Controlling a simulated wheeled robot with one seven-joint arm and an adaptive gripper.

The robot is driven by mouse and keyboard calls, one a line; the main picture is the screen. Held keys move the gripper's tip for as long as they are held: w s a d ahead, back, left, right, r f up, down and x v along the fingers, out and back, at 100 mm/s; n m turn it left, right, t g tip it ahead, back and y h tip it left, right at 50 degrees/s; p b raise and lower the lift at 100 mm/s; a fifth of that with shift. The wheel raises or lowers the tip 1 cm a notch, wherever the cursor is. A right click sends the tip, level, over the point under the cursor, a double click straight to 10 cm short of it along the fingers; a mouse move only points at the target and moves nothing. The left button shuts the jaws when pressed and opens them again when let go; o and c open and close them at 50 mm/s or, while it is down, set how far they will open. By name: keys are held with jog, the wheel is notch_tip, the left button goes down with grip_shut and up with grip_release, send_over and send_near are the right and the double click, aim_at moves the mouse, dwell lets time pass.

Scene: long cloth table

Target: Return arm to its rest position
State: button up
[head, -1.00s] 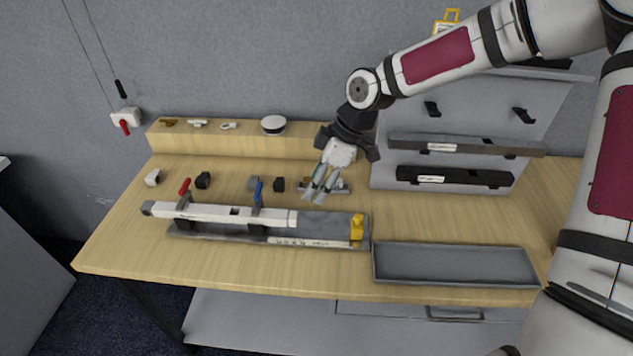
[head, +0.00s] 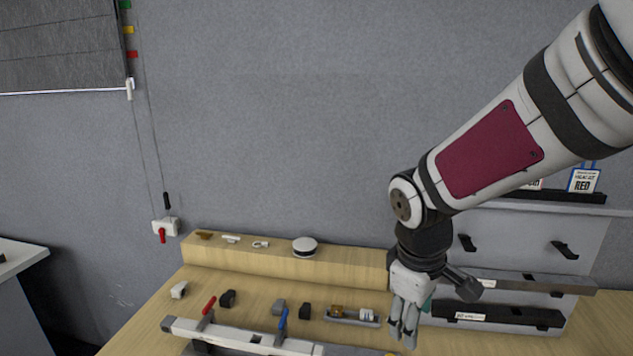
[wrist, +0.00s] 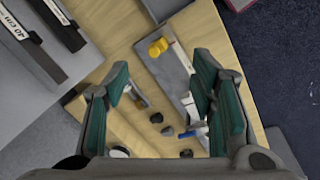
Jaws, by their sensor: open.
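My gripper (head: 403,325) hangs at the end of my arm, fingers pointing down, in front of the right part of the table in the head view. It looks empty. In the wrist view the two green-padded fingers (wrist: 165,78) stand wide apart with nothing held between them. The wooden table (head: 150,315) lies below, with small parts and a fixture seen between and beyond the fingers. The gripper's height above the table is hard to judge.
A white beam (head: 235,335) with red and blue clamp handles lies at the front. A small tray (head: 340,318) is left of my gripper. A rack with dark bars (head: 490,316) stands close on the right. A wooden ledge (head: 345,268) runs along the back wall.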

jog(key=s+d+r+m+t+y, duration=0.1)
jog(key=s+d+r+m+t, duration=0.2)
jog(key=s+r+m, duration=0.6)
jog(key=s+r, duration=0.2)
jog(key=s, duration=0.4)
jog(key=shift+r+t+y, duration=0.25)
jog(key=shift+t+y, duration=0.05)
jog(key=shift+t, duration=0.1)
jog(key=shift+s, duration=0.1)
